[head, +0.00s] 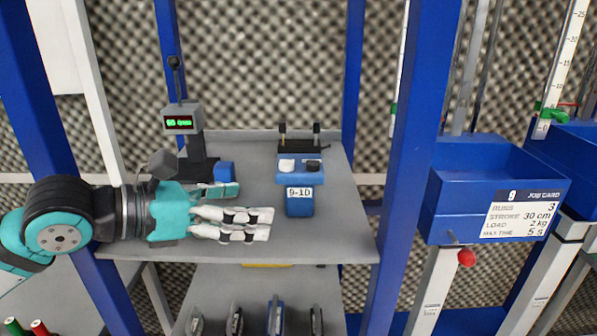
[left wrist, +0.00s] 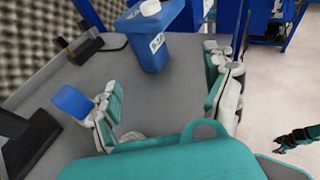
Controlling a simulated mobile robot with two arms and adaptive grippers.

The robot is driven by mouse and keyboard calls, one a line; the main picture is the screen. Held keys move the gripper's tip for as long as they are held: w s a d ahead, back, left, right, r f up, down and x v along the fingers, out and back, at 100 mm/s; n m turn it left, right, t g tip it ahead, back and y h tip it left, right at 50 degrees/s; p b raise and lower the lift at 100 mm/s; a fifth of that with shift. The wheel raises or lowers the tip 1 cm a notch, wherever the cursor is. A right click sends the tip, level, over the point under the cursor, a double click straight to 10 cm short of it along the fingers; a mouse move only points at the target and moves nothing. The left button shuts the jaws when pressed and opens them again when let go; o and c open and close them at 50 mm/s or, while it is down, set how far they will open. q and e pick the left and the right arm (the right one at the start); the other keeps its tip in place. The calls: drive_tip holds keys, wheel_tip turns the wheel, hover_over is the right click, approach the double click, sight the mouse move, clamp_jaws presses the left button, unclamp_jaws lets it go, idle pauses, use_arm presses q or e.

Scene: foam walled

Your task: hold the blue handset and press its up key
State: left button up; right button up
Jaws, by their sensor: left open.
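The blue handset (head: 299,205) stands on the grey shelf. It has a "9-10" label and a wider top with one white and one black key. It also shows in the left wrist view (left wrist: 152,50), at the top, beyond the open fingers. Which key is up cannot be told. My left gripper (head: 253,207) is open and empty, just left of the handset and apart from it. Its fingers also show spread in the left wrist view (left wrist: 165,82). My right gripper (left wrist: 298,138) seems to show small at the right edge of that view; its jaws are unclear.
A grey stand with a green display (head: 180,122) and a small blue block (head: 224,172) stand behind my left gripper. A black holder with two posts (head: 299,146) is behind the handset. A blue upright (head: 409,150) and blue bin (head: 460,190) are right. The shelf (head: 345,225) is clear right of the handset.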

sight(301, 203)
use_arm(q)
drive_tip(key=shift+p+x, duration=0.3)
drive_tip(key=shift+x, duration=0.65)
drive_tip(key=x, duration=0.2)
drive_tip(key=shift+w+d+p, duration=0.1)
drive_tip(key=shift+d+p, duration=0.2)
drive_tip(key=shift+d, duration=0.05)
drive_tip(key=b+x, duration=0.1)
drive_tip(key=x, duration=0.2)
drive_tip(key=shift+d+f+b, duration=0.15)
drive_tip(key=shift+f+b, duration=0.15)
drive_tip(key=shift+b, duration=0.1)
drive_tip(key=shift+b+x, duration=0.3)
drive_tip(key=shift+x, duration=0.5)
drive_tip(key=shift+r, duration=0.15)
drive_tip(key=shift+c, duration=0.4)
drive_tip(key=c, duration=1.2)
use_arm(e)
drive_tip(key=shift+s+a+f, duration=0.15)
drive_tip(key=shift+s+f, duration=0.45)
drive_tip(key=shift+s, duration=0.15)
use_arm(q)
drive_tip(key=shift+c, duration=0.3)
use_arm(e)
drive_tip(key=shift+w, duration=0.15)
clamp_jaws()
